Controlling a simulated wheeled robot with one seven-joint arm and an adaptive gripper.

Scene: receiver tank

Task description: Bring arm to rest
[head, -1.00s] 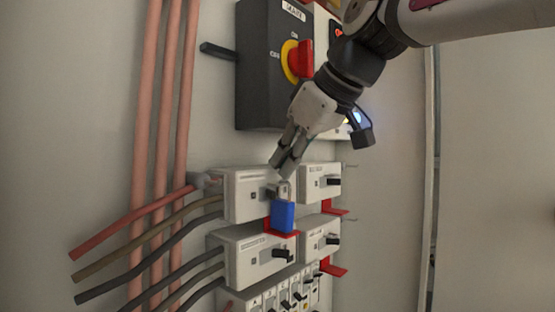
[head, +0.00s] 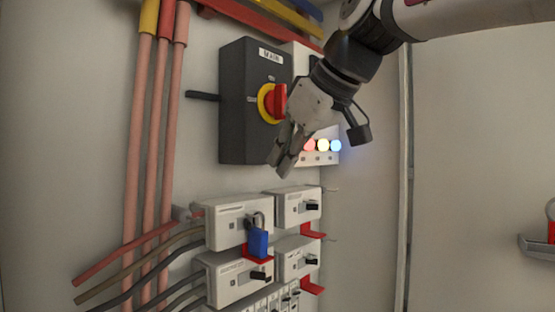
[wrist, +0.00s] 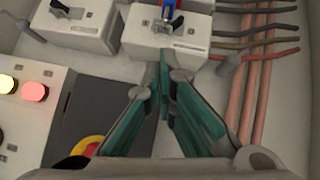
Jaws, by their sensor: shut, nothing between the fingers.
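My gripper (head: 284,168) hangs from the upper right in the head view, in front of the lower right part of the dark main switch box (head: 240,120). Its fingers are shut and hold nothing. In the wrist view my gripper (wrist: 165,75) shows its fingertips together, short of a white breaker box (wrist: 150,40). A blue padlock (head: 257,242) hangs on the upper left breaker box (head: 225,228), below and apart from my gripper.
The red and yellow rotary switch (head: 275,103) is close behind my gripper. Lit indicator lamps (head: 322,145) are to its right. Pink pipes (head: 150,150) run down the left. Red tabs (head: 312,231) stick out by the breakers. Bare wall (head: 365,220) lies at right.

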